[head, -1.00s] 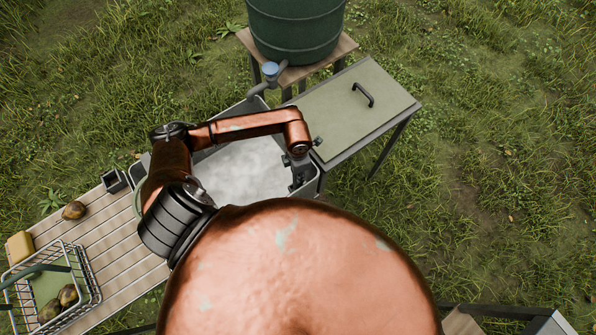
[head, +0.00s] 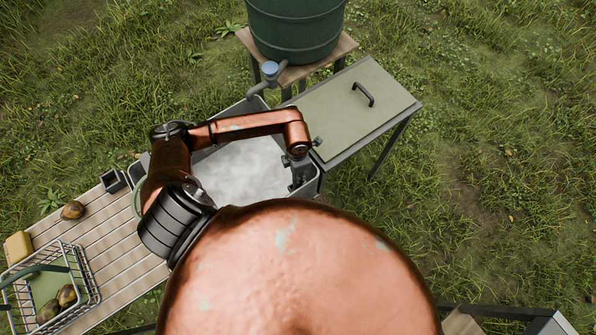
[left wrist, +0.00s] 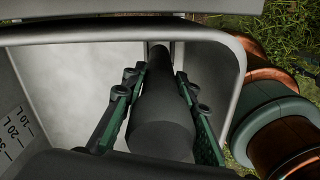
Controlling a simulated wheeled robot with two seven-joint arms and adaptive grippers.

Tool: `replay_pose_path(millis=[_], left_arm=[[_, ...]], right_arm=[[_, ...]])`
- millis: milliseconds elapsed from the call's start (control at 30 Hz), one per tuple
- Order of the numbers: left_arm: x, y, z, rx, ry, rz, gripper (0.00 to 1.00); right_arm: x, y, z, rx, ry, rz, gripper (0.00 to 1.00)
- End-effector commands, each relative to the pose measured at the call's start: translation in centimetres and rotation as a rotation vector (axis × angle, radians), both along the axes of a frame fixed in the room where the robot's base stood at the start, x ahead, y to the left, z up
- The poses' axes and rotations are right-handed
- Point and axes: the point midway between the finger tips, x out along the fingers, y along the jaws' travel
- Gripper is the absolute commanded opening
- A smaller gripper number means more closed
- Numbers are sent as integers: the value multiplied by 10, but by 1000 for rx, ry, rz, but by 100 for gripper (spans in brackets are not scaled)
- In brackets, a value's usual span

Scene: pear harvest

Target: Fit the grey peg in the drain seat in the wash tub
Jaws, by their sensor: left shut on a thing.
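The grey peg (left wrist: 162,125) is a dark, thick cylinder in the left wrist view. My left gripper (left wrist: 160,82) is shut on it, with a green-lined finger on either side. Both are inside or just over the wash tub (left wrist: 215,38), beside its right-hand wall. I cannot make out the drain seat. My right gripper is not in view.
A green barrel (head: 295,30) with a blue-topped tap (head: 270,69) stands behind the tub. A lidded table (head: 350,110) adjoins its right side.

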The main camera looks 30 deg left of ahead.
Motion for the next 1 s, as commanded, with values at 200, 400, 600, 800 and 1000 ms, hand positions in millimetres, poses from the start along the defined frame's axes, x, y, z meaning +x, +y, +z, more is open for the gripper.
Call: replay_pose_path(millis=[200,400,600,800,1000], left_arm=[[1,0,-7,0,-1,0,0],[1,0,-13,0,-1,0,0],[1,0,-16,0,-1,0,0],[1,0,-16,0,-1,0,0],[1,0,-16,0,-1,0,0]], right_arm=[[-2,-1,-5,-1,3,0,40],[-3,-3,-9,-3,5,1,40],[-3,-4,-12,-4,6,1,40],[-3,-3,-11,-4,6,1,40],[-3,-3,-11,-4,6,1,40]])
